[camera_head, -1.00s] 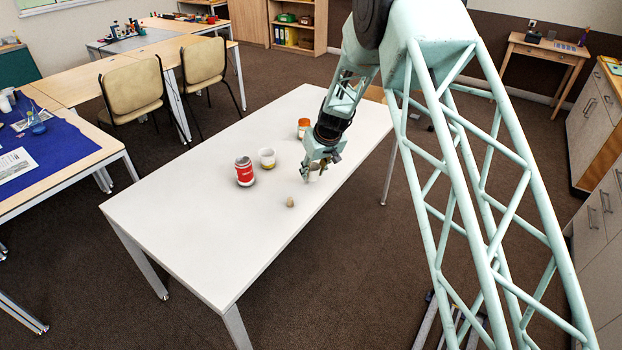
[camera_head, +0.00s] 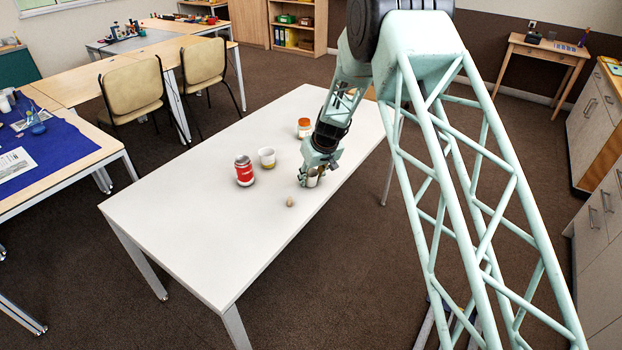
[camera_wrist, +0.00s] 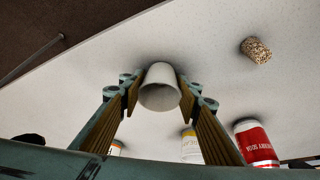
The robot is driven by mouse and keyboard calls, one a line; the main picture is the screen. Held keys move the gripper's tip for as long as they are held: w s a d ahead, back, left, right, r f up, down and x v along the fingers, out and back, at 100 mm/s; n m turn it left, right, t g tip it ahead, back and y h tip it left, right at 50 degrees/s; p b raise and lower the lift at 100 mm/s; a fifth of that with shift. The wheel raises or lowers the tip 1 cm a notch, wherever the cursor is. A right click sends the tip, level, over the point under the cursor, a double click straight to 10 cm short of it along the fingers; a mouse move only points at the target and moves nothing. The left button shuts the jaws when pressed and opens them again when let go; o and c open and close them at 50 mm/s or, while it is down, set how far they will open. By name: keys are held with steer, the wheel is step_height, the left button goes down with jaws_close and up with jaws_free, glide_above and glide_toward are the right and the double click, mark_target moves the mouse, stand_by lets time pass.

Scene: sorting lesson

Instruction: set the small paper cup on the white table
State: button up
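The small paper cup (camera_head: 312,179) is white and plain. In the wrist view the cup (camera_wrist: 159,96) stands between the two finger pads, its open mouth toward the camera. My gripper (camera_head: 311,177) is shut on it, with a pad against each side. The cup is at or just above the white table (camera_head: 200,240), near its right long edge; whether its base touches the top I cannot tell. Fingers partly hide the cup in the head view.
A small cork-like piece (camera_head: 290,201) lies in front of the gripper. The table's near left part is clear.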

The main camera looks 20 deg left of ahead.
steer(key=shift+f, duration=0.2)
steer(key=o, duration=0.6)
steer(key=shift+r, duration=0.25)
steer(key=shift+d+r, duration=0.1)
steer(key=shift+r, duration=0.15)
steer(key=shift+p+v, duration=0.85)
steer(key=shift+v, duration=4.9)
steer(key=shift+s+f, duration=0.1)
steer(key=shift+s, duration=0.05)
